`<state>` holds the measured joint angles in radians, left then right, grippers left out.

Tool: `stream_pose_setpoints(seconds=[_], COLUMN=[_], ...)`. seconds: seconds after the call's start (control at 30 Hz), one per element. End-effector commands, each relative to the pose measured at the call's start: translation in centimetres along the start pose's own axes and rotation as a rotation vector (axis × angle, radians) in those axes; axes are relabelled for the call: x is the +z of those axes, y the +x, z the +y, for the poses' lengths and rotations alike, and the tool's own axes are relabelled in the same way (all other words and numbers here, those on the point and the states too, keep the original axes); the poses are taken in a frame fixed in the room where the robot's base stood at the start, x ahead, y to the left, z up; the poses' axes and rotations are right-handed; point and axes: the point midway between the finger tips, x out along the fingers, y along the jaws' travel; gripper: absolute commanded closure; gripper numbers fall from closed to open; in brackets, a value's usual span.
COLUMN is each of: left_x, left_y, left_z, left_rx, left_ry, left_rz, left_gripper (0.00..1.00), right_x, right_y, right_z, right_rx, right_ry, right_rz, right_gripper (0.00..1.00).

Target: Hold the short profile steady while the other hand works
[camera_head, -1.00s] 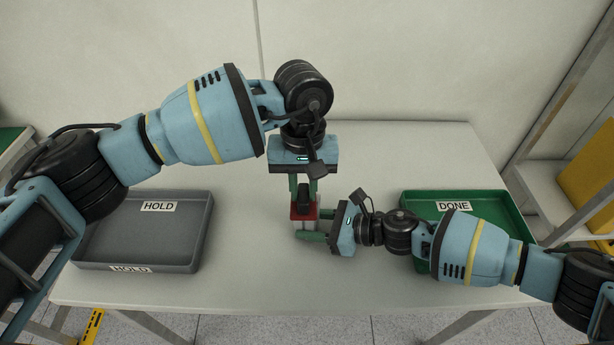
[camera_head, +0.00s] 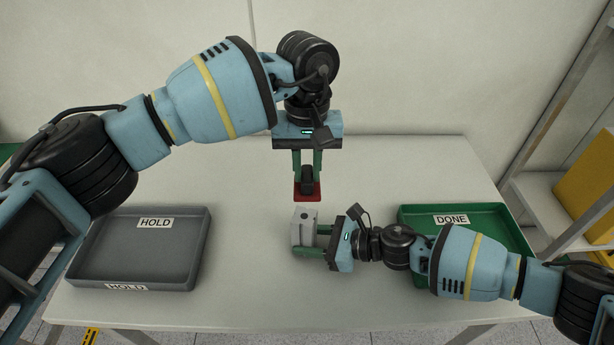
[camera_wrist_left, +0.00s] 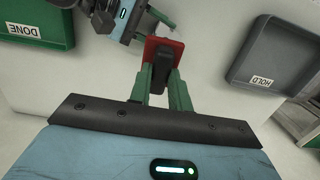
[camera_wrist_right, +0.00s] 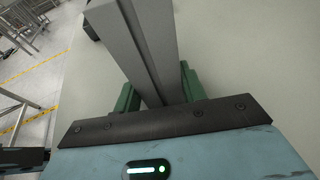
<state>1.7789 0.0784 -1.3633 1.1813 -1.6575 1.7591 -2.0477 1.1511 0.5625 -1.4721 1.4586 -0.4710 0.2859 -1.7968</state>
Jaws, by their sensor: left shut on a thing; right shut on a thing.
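The short profile (camera_head: 300,231) is a grey square bar with a hole in its top end, standing upright at the middle of the table. My right gripper (camera_head: 311,242) is shut on it from the right. The profile also shows in the right wrist view (camera_wrist_right: 139,45) between the green fingers. My left gripper (camera_head: 307,170) points down and is shut on a black-bodied tool with a red square plate (camera_head: 308,195). The plate is above and behind the profile's top, apart from it. The tool also shows in the left wrist view (camera_wrist_left: 160,62). The profile's lower end is partly hidden.
A grey HOLD tray (camera_head: 202,245) stands at the left of the table (camera_head: 250,290). A green DONE tray (camera_head: 490,211) stands at the right, partly behind my right arm. Both look empty where visible. The table between the trays is otherwise clear.

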Motion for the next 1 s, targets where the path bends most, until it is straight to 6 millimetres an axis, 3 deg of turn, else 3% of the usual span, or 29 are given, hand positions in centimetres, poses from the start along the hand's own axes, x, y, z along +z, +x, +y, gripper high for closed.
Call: stream_pose_setpoints(seconds=[0.3, 0.8, 0.83, 1.0], left_x=[0.2, 0.3, 0.3, 0.3], left_y=[-2.5, -2.7, -2.7, -2.7], left_z=[0.0, 0.0, 0.0, 0.0], left_rx=[0.001, 0.000, 0.000, 0.000], left_ry=[-0.001, 0.000, 0.000, 0.000], left_rz=[0.000, -0.001, -0.001, -0.001], left_gripper=[1.00, 1.00, 1.00, 1.00], right_x=[-0.1, 0.0, 0.0, 0.0], right_y=[0.0, 0.0, 0.0, 0.0], right_z=[0.0, 0.0, 0.0, 0.0], right_rx=[-0.001, -0.001, -0.001, -0.001], right_ry=[0.000, 0.000, 0.000, 0.000], right_rz=[0.001, 0.001, 0.001, 0.001], right_gripper=[0.72, 0.72, 0.58, 0.36])
